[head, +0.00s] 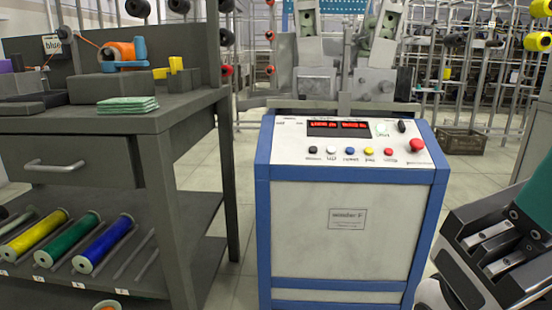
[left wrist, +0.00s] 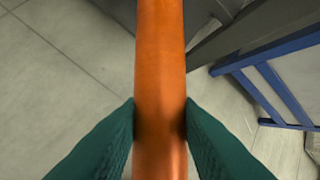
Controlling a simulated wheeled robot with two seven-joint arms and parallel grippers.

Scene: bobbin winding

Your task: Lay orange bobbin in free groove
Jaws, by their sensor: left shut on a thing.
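The orange bobbin (left wrist: 160,60) runs upright through the left wrist view. My left gripper (left wrist: 160,118) is shut on it, a teal finger on each side. In the head view only a pale round rim with orange inside, apparently the bobbin's end (head: 106,306), shows at the bottom edge, in front of the lower shelf. On that shelf lie a yellow bobbin (head: 36,233), a green bobbin (head: 68,238) and a blue bobbin (head: 104,243), side by side. The free groove (head: 136,254) is right of the blue one, between thin rails. My right gripper (head: 500,238) is partly in view at the right edge; its opening is unclear.
The bench (head: 150,127) stands above the shelf, and its front leg (head: 180,240) stands right of the grooves. A drawer handle (head: 68,165) sticks out above the bobbins. The blue-framed control cabinet (head: 345,240) stands right, with open floor between.

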